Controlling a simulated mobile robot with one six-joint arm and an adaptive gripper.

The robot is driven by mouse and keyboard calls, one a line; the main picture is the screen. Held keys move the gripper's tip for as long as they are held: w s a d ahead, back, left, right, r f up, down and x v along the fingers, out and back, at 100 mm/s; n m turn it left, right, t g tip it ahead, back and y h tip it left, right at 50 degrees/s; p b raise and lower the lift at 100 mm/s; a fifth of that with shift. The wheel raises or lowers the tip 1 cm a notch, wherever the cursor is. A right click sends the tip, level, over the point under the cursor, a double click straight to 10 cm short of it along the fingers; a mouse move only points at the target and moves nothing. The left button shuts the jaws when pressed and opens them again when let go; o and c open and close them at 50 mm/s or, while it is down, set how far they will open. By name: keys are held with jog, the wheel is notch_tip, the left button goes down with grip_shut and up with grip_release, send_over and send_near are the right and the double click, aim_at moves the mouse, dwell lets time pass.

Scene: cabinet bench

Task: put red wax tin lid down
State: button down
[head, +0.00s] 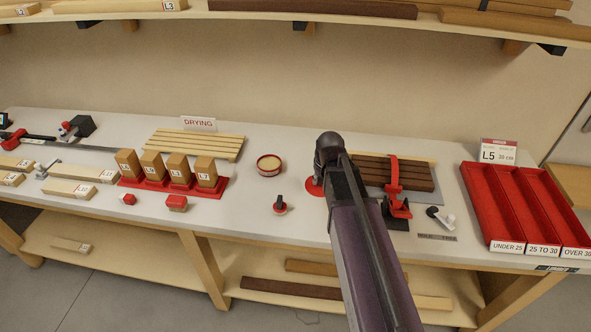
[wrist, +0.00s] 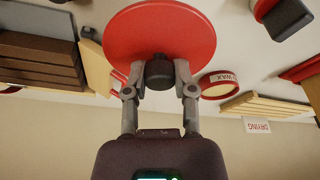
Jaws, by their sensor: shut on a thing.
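The red wax tin lid is a round red disc (wrist: 150,30) with a black knob, seen large in the wrist view. My gripper (wrist: 159,80) is shut on that knob. In the head view a red edge of the lid (head: 313,187) shows beside my arm, left of the dark boards; my fingers are hidden there. I cannot tell whether the lid touches the bench. The open wax tin (head: 269,165), red with pale wax inside, stands on the bench to the left of the lid. It also shows in the wrist view (wrist: 218,87), labelled WAX.
A slatted drying rack (head: 195,144) stands behind left. A small black-handled red tool (head: 280,205) stands in front of the tin. Dark boards with a red clamp (head: 396,185) lie right of my arm, and a red sorting tray (head: 480,193) is farther right.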

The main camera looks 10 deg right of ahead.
jog(key=shift+w+a, duration=0.15)
jog(key=shift+w, duration=0.05)
dwell(0.3)
jog(key=r+p, duration=0.2)
send_over(301, 171)
jog(key=shift+s+f, duration=0.1)
jog(key=shift+s, duration=0.35)
jog(key=shift+f, duration=0.1)
notch_tip(301, 171, down, 6)
jog(key=b, duration=0.6)
jog(key=shift+b, duration=0.3)
jog(key=shift+f, duration=0.15)
jog(key=shift+f+b, duration=1.8)
jog(key=shift+b, duration=0.05)
jog(key=shift+f, duration=0.15)
jog(key=shift+c, duration=2.2)
grip_release()
